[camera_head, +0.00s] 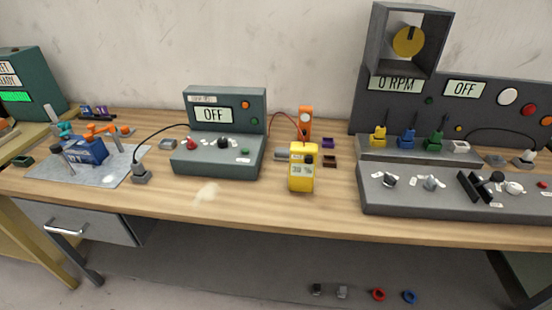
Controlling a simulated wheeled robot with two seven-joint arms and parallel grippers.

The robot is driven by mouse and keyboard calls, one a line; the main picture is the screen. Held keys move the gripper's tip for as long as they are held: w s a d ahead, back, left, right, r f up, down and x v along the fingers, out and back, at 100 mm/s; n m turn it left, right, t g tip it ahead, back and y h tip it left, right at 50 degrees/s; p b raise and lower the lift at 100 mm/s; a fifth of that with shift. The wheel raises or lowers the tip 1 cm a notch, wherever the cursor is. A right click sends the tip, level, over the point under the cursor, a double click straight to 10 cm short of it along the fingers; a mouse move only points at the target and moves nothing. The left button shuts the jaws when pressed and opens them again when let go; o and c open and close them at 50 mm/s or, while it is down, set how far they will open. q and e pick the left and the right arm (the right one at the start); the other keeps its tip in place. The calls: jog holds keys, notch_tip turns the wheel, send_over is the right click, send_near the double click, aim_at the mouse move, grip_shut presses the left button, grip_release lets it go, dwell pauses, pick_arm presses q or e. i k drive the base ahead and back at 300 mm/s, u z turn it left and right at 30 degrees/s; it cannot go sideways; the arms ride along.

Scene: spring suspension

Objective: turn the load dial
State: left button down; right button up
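Several knobs could be the load dial; their labels are too small to read. On the long grey console (450,206) at the right are a left knob (390,180), a second pale knob (431,183) and a round white knob (514,188). The smaller grey-green unit (215,165) at the centre has a black knob (223,142) and a red knob (191,143). Neither of my grippers shows in the head view.
A yellow meter (301,168) stands between the consoles, with an orange device (305,120) behind it. A black lever (474,187) rises from the right console. A metal plate (85,178) with a blue vise (88,150) is at left. The wooden bench front (250,208) is mostly clear.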

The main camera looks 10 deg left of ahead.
aim_at(222, 143)
jog(key=k, duration=1.25)
jog(key=z, duration=0.65)
jog(key=i, duration=1.5)
jog(key=u, duration=0.6)
